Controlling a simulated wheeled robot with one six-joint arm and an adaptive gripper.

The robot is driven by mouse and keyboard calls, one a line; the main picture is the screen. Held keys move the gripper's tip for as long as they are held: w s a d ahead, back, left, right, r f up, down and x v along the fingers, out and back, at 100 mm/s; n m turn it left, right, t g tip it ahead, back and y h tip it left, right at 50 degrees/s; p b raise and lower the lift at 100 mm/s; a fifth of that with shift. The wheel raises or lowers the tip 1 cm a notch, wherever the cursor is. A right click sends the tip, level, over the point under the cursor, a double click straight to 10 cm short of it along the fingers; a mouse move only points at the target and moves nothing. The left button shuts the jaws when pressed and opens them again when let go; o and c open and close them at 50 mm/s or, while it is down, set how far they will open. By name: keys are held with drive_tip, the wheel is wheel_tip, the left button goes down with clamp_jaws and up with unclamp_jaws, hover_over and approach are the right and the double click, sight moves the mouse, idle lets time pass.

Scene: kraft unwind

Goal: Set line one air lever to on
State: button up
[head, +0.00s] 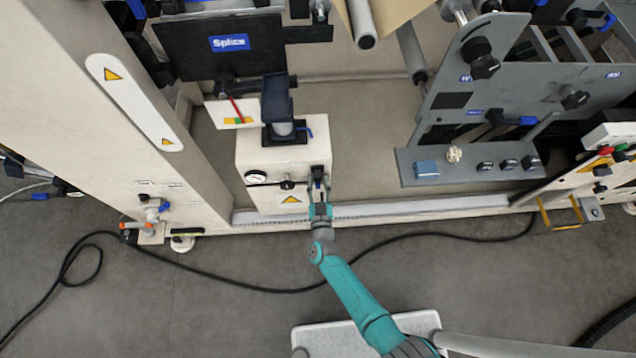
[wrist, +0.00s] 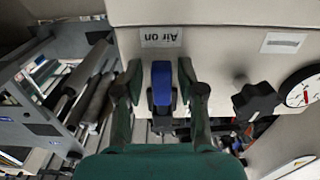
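The air lever (wrist: 160,82) has a blue handle and a dark body, and sits on the front of a cream box. An upside-down label reading "Air on" (wrist: 161,38) is just above it in the wrist view. In the head view the lever (head: 318,171) is small and dark, at the right of the box front. My gripper (wrist: 163,92) is open, with one finger on each side of the lever and visible gaps between. In the head view my gripper (head: 319,188) is right at the lever, hiding part of it.
A black knob (wrist: 256,101) and a pressure gauge (wrist: 301,88) are beside the lever on the cream box (head: 258,160). A grey shelf with knobs (head: 455,178) juts out to the right. A black cable (head: 250,284) lies on the floor.

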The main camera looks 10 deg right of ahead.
drive_tip(key=s, duration=1.2)
drive_tip(key=shift+a, duration=0.25)
drive_tip(key=shift+d, duration=0.1)
drive_tip(key=s+d+r+y, duration=0.1)
drive_tip(key=s+d+r, duration=0.4)
drive_tip(key=s, duration=0.3)
drive_tip(key=s+d+r+y, duration=0.1)
drive_tip(key=s+d+r, duration=0.5)
drive_tip(key=s, duration=0.1)
drive_tip(key=s+d+r+g, duration=0.1)
drive_tip(key=s+r, duration=0.6)
drive_tip(key=r, duration=0.3)
drive_tip(key=s+d+r+g+h, duration=0.1)
drive_tip(key=s+d+r+g, duration=0.1)
drive_tip(key=s+r, duration=0.4)
wheel_tip(320, 180, up, 4)
drive_tip(key=shift+s+f, duration=0.1)
drive_tip(key=shift+s, duration=0.25)
idle(0.4)
